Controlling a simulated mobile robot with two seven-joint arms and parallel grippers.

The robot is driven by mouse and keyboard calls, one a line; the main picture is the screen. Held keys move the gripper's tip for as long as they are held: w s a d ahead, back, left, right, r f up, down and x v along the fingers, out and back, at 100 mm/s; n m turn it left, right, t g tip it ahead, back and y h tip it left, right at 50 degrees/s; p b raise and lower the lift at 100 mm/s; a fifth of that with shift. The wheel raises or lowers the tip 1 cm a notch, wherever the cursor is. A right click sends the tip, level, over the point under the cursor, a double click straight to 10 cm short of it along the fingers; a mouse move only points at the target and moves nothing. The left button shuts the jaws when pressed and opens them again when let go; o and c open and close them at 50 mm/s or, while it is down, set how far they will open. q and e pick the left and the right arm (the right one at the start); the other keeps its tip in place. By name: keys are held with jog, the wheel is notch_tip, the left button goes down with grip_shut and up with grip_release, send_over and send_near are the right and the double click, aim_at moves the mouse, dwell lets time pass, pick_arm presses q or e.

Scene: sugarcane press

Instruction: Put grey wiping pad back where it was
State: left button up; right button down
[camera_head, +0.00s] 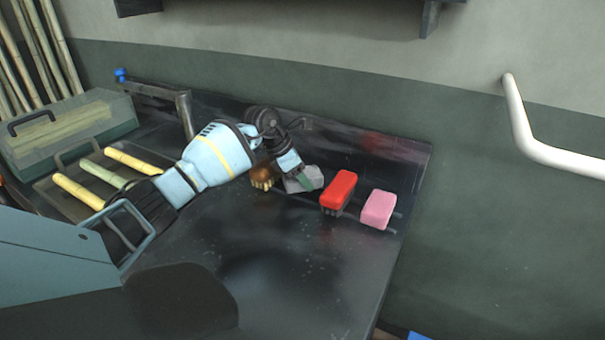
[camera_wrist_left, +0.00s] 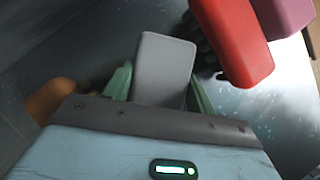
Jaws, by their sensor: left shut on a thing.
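The grey wiping pad (camera_head: 305,179) is at the back of the dark counter (camera_head: 290,280), between a brown brush and a red brush. In the left wrist view the pad (camera_wrist_left: 163,68) sits between the green fingertips. My left gripper (camera_head: 304,182) is shut on it, with a finger on each side. The pad is at or very close to the counter top; I cannot tell whether it touches. My right gripper is in neither view.
The red brush (camera_head: 339,190) stands close to the right of the pad, with a pink sponge (camera_head: 378,208) beyond it. The brown brush (camera_head: 262,176) is close on the left. Yellow and green cane pieces (camera_head: 78,191) lie at the left. The counter's front is clear.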

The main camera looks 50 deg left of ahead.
pick_arm(q)
jog(key=shift+f, duration=0.1)
jog(key=shift+f, duration=0.35)
jog(key=shift+f+b, duration=0.15)
jog(key=shift+b, duration=0.15)
jog(key=o, duration=1)
jog(key=shift+c, duration=0.2)
jog(key=shift+r, duration=0.25)
jog(key=v, duration=1.2)
jog(key=shift+r+p, duration=0.3)
jog(key=shift+r, duration=0.15)
